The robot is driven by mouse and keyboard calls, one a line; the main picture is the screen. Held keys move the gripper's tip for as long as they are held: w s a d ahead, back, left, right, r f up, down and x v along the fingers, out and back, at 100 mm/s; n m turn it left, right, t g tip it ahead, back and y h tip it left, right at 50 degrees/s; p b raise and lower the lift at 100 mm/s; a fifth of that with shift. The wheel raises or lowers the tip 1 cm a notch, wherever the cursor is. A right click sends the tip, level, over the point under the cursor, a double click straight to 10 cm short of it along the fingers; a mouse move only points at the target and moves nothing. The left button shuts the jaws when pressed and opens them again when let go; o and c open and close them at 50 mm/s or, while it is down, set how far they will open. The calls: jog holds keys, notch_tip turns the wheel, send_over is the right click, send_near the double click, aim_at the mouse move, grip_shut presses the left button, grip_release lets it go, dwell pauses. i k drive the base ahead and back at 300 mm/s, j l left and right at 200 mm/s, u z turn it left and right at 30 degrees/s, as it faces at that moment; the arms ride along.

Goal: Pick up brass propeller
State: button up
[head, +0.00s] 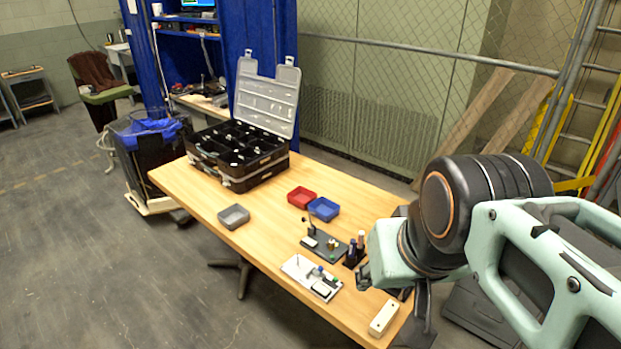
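I cannot make out the brass propeller for certain; the small parts are too tiny to tell apart. A dark fixture plate (325,247) with a small upright post and a green bit stands on the right part of the table. A light plate (311,278) with small blue, green and black parts lies in front of it. Small upright cylinders (352,251), one blue and one coppery, stand in a dark holder beside them. My gripper (388,292) is over the table's right end, right of these parts. My wrist hides most of it, so its opening and any contents are unclear.
The wooden table (180,178) also bears a grey bin (233,217), a red bin (301,197), a blue bin (323,209) and an open black case (238,177) at the back. A cream block (383,318) lies near the front edge. The table's left front is clear.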

aim_at(331, 246)
jog(key=k, duration=0.1)
jog(key=z, duration=1.35)
jog(key=u, duration=1.35)
jog(key=j+z, duration=0.1)
jog(key=z, duration=0.35)
jog(key=i+j+z, duration=0.1)
jog(key=z, duration=0.3)
jog(key=j+z, duration=0.25)
jog(key=z, duration=0.2)
jog(key=j+z, duration=0.5)
jog(key=j, duration=0.25)
